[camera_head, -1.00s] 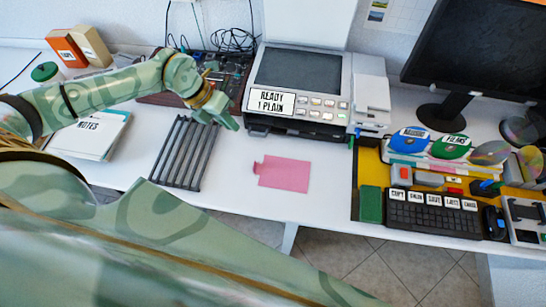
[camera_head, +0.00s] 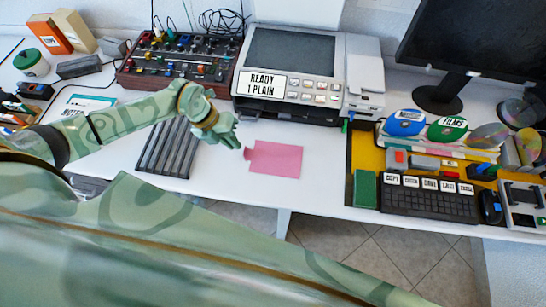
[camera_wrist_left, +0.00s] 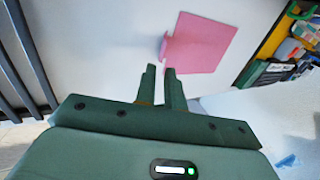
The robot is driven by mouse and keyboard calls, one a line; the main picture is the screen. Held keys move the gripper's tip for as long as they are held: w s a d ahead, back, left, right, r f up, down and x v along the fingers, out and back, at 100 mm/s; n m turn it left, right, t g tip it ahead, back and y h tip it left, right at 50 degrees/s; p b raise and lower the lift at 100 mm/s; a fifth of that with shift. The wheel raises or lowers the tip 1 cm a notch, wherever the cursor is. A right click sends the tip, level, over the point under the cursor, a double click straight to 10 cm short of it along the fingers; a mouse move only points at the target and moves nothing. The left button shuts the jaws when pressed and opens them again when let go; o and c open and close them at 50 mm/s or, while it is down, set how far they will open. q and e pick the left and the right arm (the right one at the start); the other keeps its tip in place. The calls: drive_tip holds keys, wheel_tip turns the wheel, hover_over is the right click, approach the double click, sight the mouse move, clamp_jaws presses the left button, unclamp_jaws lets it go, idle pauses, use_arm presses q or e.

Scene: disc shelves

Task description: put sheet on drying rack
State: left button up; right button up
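The pink sheet (camera_head: 275,159) lies flat on the white desk, with a small tab on its left edge. It also shows in the left wrist view (camera_wrist_left: 200,43). The drying rack (camera_head: 166,149), a set of dark parallel bars, lies on the desk left of the sheet; some bars show at the left of the wrist view (camera_wrist_left: 28,62). My left gripper (camera_head: 236,144) is above the desk between rack and sheet, near the tab. In the wrist view its fingers (camera_wrist_left: 159,70) are apart by a narrow gap with nothing between them. My right gripper is not in view.
A printer (camera_head: 292,75) labelled "READY 1 PLAIN" stands behind the sheet, with a mixer panel (camera_head: 180,60) to its left. A yellow tray (camera_head: 364,150) with a keyboard (camera_head: 430,198) and discs lies right. The desk's front edge is just before the sheet.

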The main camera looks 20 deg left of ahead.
sight(242, 157)
use_arm(q)
drive_tip(key=b+x, duration=0.1)
drive_tip(key=x, duration=0.4)
drive_tip(key=shift+w+d, duration=0.15)
clamp_jaws()
